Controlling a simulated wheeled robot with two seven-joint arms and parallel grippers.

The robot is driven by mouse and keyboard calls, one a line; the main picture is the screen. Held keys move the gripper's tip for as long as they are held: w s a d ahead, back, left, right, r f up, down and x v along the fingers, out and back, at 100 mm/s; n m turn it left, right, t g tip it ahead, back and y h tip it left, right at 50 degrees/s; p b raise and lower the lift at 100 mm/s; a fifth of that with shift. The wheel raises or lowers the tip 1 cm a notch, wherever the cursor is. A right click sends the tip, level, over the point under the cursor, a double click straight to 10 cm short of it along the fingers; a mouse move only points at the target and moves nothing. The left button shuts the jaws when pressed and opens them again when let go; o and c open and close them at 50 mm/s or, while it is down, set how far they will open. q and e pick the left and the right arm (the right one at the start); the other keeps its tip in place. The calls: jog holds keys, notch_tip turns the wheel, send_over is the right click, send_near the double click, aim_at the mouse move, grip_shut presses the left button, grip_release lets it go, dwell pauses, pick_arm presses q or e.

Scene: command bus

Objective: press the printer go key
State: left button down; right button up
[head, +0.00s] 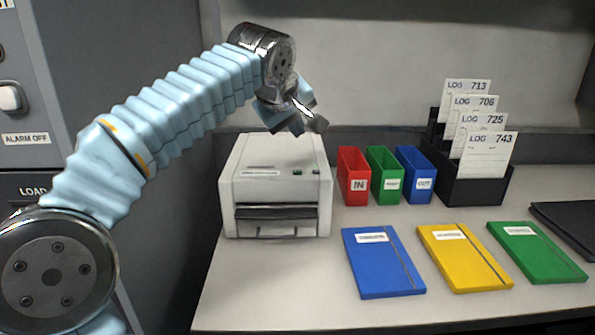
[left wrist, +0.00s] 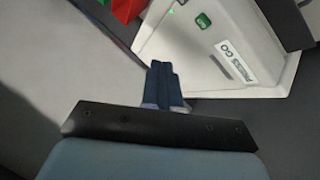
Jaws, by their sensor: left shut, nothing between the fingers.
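The white printer (head: 277,185) stands at the left of the counter. Its sloped top carries a printed label and a small green go key (head: 297,172). In the left wrist view the printer (left wrist: 180,38) is at the upper right, with the green go key (left wrist: 203,21) beside a "PRESS GO" label (left wrist: 237,63). My left gripper (head: 316,123) is above the printer's right rear part, apart from the key. In the left wrist view its dark fingers (left wrist: 163,83) are together with nothing between them. My right gripper is not in view.
Red (head: 354,176), green (head: 385,175) and blue (head: 415,174) bins stand right of the printer. A black rack (head: 480,187) holds log cards. Blue (head: 382,262), yellow (head: 465,257) and green (head: 537,252) folders lie in front. A grey cabinet (head: 120,70) is at left.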

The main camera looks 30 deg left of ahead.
pick_arm(q)
jog(key=b, duration=0.1)
send_over(297, 172)
jog(key=f, duration=0.4)
jog(key=shift+s+a+f, duration=0.1)
jog(key=shift+s+f, duration=0.1)
jog(key=shift+s, duration=0.05)
jog(key=shift+f+b, duration=0.7)
jog(key=shift+b, duration=0.05)
dwell(1.0)
jog(key=shift+f+b, duration=0.35)
jog(key=shift+f, duration=0.05)
